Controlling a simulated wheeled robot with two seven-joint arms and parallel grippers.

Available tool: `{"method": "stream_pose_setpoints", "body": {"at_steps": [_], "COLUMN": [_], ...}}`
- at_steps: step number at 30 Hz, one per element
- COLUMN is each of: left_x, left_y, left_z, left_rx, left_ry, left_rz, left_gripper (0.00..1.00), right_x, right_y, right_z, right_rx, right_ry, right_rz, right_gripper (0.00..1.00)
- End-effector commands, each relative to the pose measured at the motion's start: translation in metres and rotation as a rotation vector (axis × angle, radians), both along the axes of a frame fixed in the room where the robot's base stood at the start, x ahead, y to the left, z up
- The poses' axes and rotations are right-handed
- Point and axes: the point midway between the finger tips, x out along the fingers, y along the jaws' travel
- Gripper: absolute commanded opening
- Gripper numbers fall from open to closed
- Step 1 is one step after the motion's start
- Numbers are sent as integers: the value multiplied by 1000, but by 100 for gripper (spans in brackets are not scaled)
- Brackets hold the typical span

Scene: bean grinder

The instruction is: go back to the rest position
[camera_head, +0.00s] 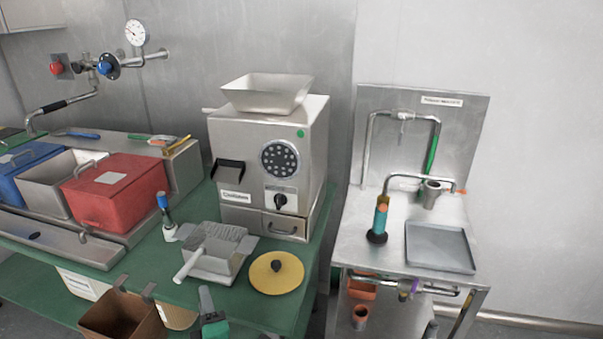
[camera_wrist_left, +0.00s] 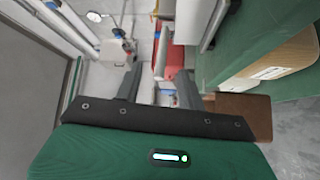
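My left gripper (camera_head: 207,298) shows at the bottom of the head view, a green and dark grey shape in front of the green table's near edge. In the left wrist view, its green body and dark plate fill the lower part. Its two grey fingers (camera_wrist_left: 156,88) stand apart with nothing seen held between them. Most of the left arm lies outside the head view. My right gripper is not seen in either view.
The green table (camera_head: 245,312) carries a grinder (camera_head: 250,170), a red box (camera_head: 118,190), a metal scoop tray (camera_head: 212,262) and a yellow lid (camera_head: 288,281). A brown box (camera_head: 125,318) is left of the gripper. A metal sink stand (camera_head: 400,215) is at right.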

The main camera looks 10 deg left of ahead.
Motion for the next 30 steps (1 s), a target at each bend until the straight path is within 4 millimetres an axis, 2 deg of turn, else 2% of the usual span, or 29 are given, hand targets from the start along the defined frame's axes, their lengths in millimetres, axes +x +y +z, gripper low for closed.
{"method": "stream_pose_setpoints", "body": {"at_steps": [5,10,14,18,22,26,30], "left_x": [2,-2,-11,-27,-48,-74,-108], "left_y": [-19,-65,-105,-140,-161,-166,-153], "left_z": [23,50,50,33,3,-35,-76], "left_rx": [128,366,549,727,874,990,1076], "left_ry": [-47,-78,-39,64,217,423,696], "left_rz": [-128,-382,-587,-800,-983,-1140,-1271], "left_gripper": [40,40,40,40,40,40,40], "right_x": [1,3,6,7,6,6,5], "right_y": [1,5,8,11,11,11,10], "right_z": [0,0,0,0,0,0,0], "right_rx": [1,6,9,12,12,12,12], "right_ry": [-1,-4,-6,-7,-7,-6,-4], "right_rz": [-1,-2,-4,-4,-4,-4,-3], "right_gripper": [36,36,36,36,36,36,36]}}
